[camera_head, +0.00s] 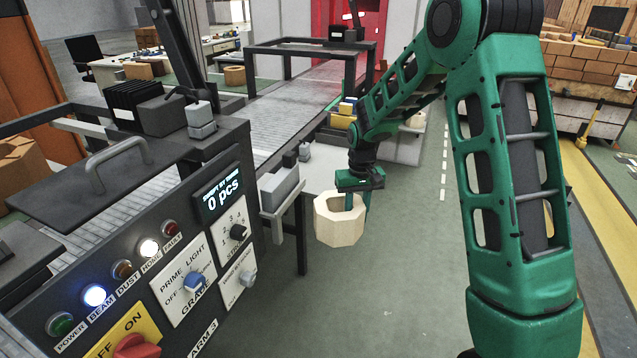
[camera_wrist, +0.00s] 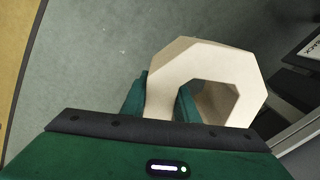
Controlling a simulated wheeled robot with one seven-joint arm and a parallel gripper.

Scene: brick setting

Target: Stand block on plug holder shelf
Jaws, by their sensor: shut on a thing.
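A cream octagonal block (camera_head: 340,230) with a wide hole hangs in the air to the right of the machine's control panel. My gripper (camera_head: 357,203) is shut on one wall of it, with one finger inside the hole and one outside. The block also shows in the wrist view (camera_wrist: 198,58), where my gripper (camera_wrist: 162,105) clasps its left wall. A small grey shelf (camera_head: 286,214) juts from the machine's right side, left of the block and apart from it. It looks like the plug holder shelf, and a grey box-like piece (camera_head: 279,188) is on it.
The control panel (camera_head: 190,250) with knobs and lamps fills the lower left. A roller conveyor (camera_head: 290,105) runs behind. A pale table (camera_head: 325,180) with coloured pieces stands behind my gripper. Open green floor (camera_head: 400,290) lies below the block. The machine's dark edge (camera_wrist: 290,90) is right of the block.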

